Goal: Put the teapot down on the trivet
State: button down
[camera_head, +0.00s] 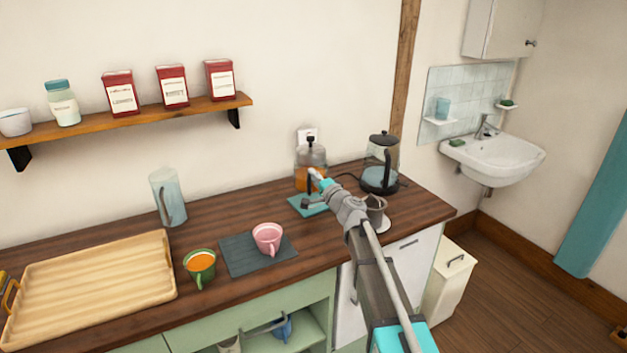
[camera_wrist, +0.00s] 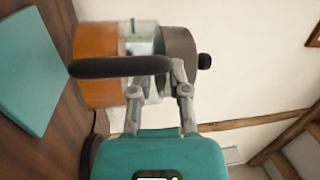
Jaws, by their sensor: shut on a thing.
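The teapot (camera_head: 304,158) is clear glass with a dark lid and orange tea inside. It is over the back of the counter; in the wrist view (camera_wrist: 95,45) its lid points right because that view is turned sideways. My gripper (camera_head: 316,179) is shut on its dark handle (camera_wrist: 110,67), and its fingers (camera_wrist: 156,82) show at the handle. The trivet (camera_head: 306,208) is a flat teal square just in front of and below the teapot; it shows at left in the wrist view (camera_wrist: 30,75). I cannot tell whether the teapot's base touches anything.
A glass kettle (camera_head: 381,158) stands right of the teapot. A grey cup (camera_head: 375,206) on a white saucer is beside my arm. Left are a dark mat (camera_head: 243,258) with a pink cup (camera_head: 267,236), a green cup (camera_head: 200,266), a pitcher (camera_head: 166,195) and a wooden tray (camera_head: 90,285).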

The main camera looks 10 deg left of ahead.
notch_tip(320, 180, down, 6)
jog(key=b, duration=0.6)
dwell(0.4)
jog(key=shift+f, duration=0.1)
jog(key=shift+f, duration=0.25)
dwell(0.8)
jog(key=c, duration=0.5)
grip_release()
jog(key=shift+c, duration=0.2)
